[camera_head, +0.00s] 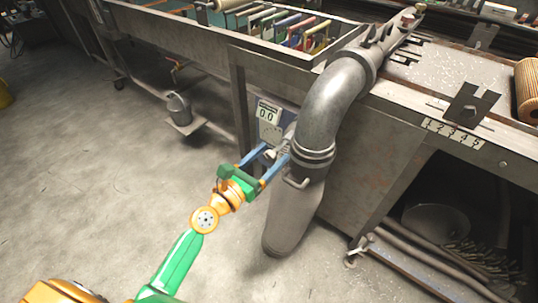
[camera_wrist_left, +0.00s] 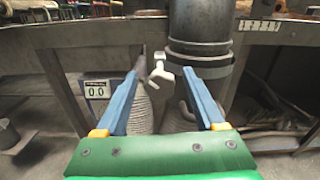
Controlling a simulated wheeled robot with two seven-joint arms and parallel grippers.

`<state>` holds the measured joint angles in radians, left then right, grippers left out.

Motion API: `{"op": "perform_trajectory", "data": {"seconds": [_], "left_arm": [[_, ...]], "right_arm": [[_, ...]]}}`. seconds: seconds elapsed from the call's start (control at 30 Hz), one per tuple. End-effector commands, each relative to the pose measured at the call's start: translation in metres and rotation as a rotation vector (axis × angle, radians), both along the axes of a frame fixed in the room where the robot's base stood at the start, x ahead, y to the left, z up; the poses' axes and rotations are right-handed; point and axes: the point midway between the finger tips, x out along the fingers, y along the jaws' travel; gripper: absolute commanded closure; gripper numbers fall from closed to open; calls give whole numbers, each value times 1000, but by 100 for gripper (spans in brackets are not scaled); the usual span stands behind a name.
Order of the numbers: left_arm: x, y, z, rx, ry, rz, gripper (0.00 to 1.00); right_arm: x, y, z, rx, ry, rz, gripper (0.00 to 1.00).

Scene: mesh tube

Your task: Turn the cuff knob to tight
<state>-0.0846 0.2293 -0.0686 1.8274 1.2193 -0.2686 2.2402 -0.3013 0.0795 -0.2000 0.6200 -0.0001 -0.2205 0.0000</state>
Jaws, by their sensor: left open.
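The cuff knob (camera_wrist_left: 160,72) is a small pale grey piece with prongs, beside the metal cuff bands (camera_wrist_left: 200,58) under the large grey pipe. My left gripper (camera_wrist_left: 163,74) has two blue fingers spread apart, with the knob between them near the tips. No finger clearly touches the knob. In the head view my left gripper (camera_head: 276,152) reaches the left side of the pipe cuff (camera_head: 312,152), and the knob there is small and partly hidden by the fingers. My right gripper is not in view.
A display (camera_head: 267,113) reading 0.0 stands behind the fingers. The pipe (camera_head: 333,98) bends down from the bench into a hanging grey tube (camera_head: 293,220). A bench leg (camera_head: 240,105) stands close by. Open concrete floor (camera_head: 90,200) lies to the left.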

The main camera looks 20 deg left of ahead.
Motion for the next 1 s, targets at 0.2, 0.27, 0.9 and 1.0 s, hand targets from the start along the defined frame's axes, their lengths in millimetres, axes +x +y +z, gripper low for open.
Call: {"op": "perform_trajectory", "data": {"seconds": [0.2,0.27,0.9,1.0], "left_arm": [[0,0,0,1,1,0,34],[0,0,0,1,1,0,51],[0,-1,-1,95,-32,-1,100],[0,-1,-1,162,-57,-1,100]], "right_arm": [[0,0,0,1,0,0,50],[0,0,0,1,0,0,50],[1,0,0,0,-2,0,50],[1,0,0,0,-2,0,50]]}}
